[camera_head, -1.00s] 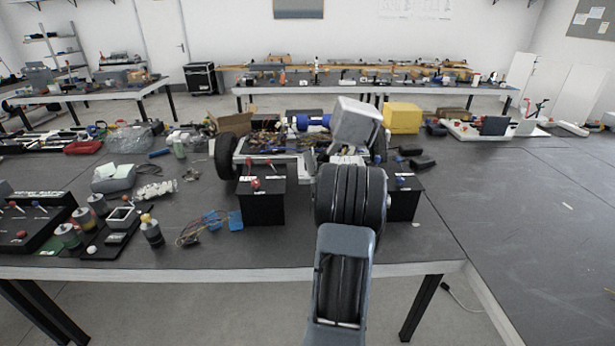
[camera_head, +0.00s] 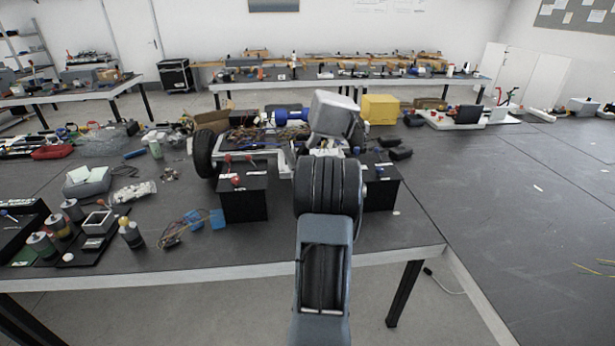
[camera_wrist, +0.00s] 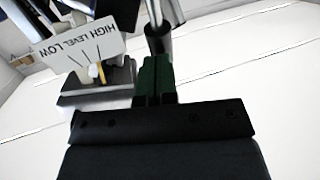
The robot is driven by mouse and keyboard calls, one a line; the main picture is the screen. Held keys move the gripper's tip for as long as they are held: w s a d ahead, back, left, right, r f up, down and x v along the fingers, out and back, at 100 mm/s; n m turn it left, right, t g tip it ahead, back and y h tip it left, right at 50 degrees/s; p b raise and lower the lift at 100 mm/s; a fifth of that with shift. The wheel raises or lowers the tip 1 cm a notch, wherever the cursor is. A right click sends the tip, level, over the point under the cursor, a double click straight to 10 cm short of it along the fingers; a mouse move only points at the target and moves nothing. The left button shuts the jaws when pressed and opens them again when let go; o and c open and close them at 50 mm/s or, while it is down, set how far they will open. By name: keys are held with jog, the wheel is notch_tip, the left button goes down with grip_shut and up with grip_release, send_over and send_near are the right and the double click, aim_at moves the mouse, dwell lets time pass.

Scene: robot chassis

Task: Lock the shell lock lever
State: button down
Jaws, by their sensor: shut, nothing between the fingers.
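The robot chassis (camera_head: 278,168) sits on the dark table, with a black wheel (camera_head: 204,153) at its left. My arm and its grey wrist cover the chassis's right part in the head view, and my fingertips are hidden there. In the wrist view my gripper (camera_wrist: 155,65) shows dark green fingers, shut with nothing between them. A metal rod (camera_wrist: 158,22) stands just beyond the fingertips; I cannot tell whether they touch. I cannot identify the shell lock lever for certain.
A black box (camera_head: 243,194) with red-knobbed levers stands left of my arm; another black box (camera_head: 382,187) stands right. A yellow box (camera_head: 380,109) stands behind. The right table surface is mostly clear.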

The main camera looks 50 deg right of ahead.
jog(key=shift+a+r, duration=0.1)
jog(key=shift+r, duration=0.15)
jog(key=shift+s+a, duration=0.15)
jog(key=shift+s, duration=0.05)
jog(key=r+v, duration=0.2)
jog(key=v, duration=1.1)
jog(key=shift+d+b, duration=0.3)
jog(key=shift+b, duration=0.15)
jog(key=shift+r, duration=0.1)
